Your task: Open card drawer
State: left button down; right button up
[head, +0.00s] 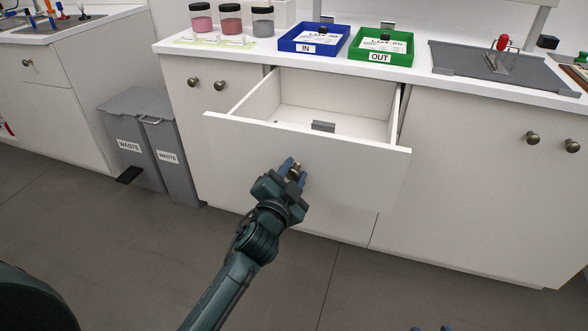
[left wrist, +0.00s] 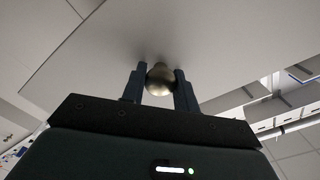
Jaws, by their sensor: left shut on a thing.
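The white drawer (head: 330,160) in the middle of the counter is pulled well out, and its inside shows from above. A grey block-like thing (head: 323,127) lies inside near the front panel. My left gripper (head: 295,170) is at the middle of the drawer front, shut on its round brass knob (head: 296,171). In the left wrist view the knob (left wrist: 160,80) sits between the two fingers. A small bit of my right gripper (head: 432,328) shows at the bottom edge of the head view; its jaws cannot be made out.
A blue IN tray (head: 285,44), a green OUT tray (head: 358,58) and three jars (head: 231,20) stand on the counter above. A grey mat (head: 450,62) with a red-handled tool lies right. Grey waste bins (head: 165,140) stand left. The floor in front is clear.

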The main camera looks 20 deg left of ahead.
pick_arm(q)
jog(key=shift+s, duration=0.6)
pick_arm(e)
jog(key=shift+s+r, duration=0.15)
jog(key=shift+s, duration=0.25)
pick_arm(q)
jog(key=c, duration=1.1)
grip_release()
jog(key=shift+o, duration=0.2)
jog(key=s, duration=1.3)
jog(key=shift+a, duration=0.25)
pick_arm(e)
jog(key=shift+s+r, duration=0.1)
jog(key=shift+s, duration=0.1)
jog(key=shift+w+r, duration=0.15)
jog(key=shift+w, duration=0.05)
